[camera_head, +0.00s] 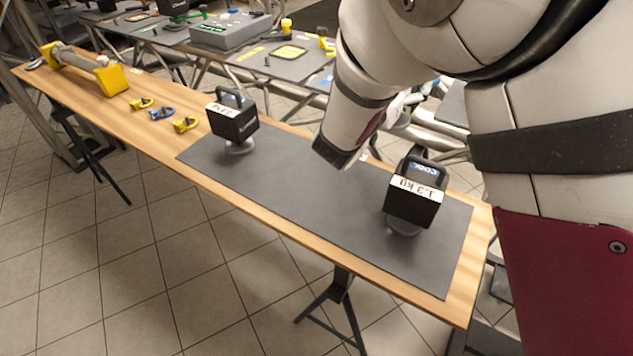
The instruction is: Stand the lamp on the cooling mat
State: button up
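The dark grey cooling mat (310,185) lies flat on a wooden bench. Two similar black box-shaped lamps with top handles and round grey feet stand on it. One lamp (233,122) is upright near the mat's left end, with a pale label. The other lamp (415,200) is upright near the right end; its pale label appears upside down and seems to read 1.2 kg. I cannot tell which lamp the task means. My white arm comes in from the upper right, above the mat's far side. My gripper is not clearly visible.
A grey bench behind carries a grey case (232,30) and tools. The mat's middle is clear between the lamps.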

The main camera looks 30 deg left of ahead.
jog(key=s+a+f+b, duration=0.3)
jog(key=s+a+f, duration=0.1)
jog(key=s+a, duration=0.9)
jog(key=s+d+f+p, duration=0.3)
jog(key=s+d, duration=0.2)
jog(key=s, duration=0.2)
jog(key=s+d+f+p, duration=0.2)
jog(key=s+d+p, duration=0.1)
jog(key=s+d, duration=0.25)
jog(key=w+a+f, duration=0.2)
jog(key=w+a, duration=0.2)
jog(key=w, duration=0.2)
jog(key=w+a+f+b, duration=0.1)
jog(key=w+a+f, duration=0.2)
jog(key=w, duration=0.3)
jog(key=shift+w+a, duration=0.35)
jog(key=shift+a, duration=0.3)
jog(key=shift+f, duration=0.15)
jog(key=o, duration=1.9)
jog(key=shift+f, duration=0.1)
